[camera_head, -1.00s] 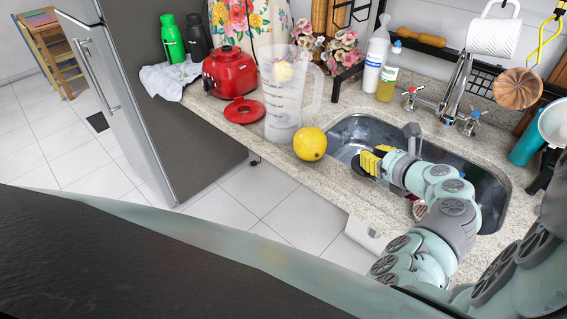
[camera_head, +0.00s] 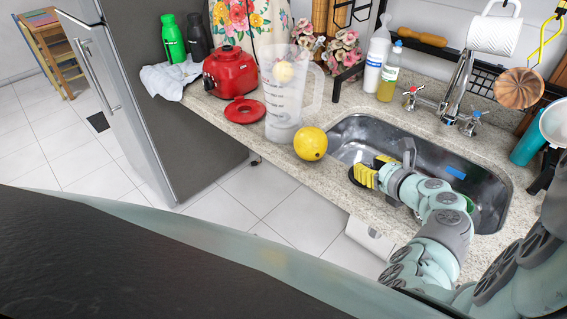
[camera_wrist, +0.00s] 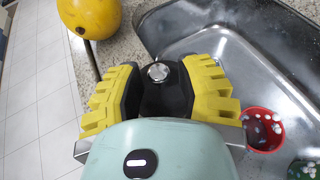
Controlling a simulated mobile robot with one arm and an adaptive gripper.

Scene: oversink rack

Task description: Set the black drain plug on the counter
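My gripper (camera_head: 372,172) has yellow fingers and is over the front rim of the sink, beside the counter strip. It also shows in the wrist view (camera_wrist: 160,92). The black drain plug (camera_wrist: 158,74), with a shiny metal knob, is between the fingers, and they look closed on it. In the head view only a dark edge of the plug (camera_head: 352,177) shows past the fingers. I cannot tell whether it touches the counter. The speckled stone counter (camera_head: 330,186) runs along the front of the steel sink (camera_head: 345,140).
A yellow lemon-like fruit (camera_head: 310,143) sits on the counter just left of my gripper, near a clear jug (camera_head: 285,110) and a red lid (camera_head: 245,110). A red cup (camera_wrist: 262,128) is in the sink. The tap (camera_head: 457,85) stands behind. The front counter strip is narrow.

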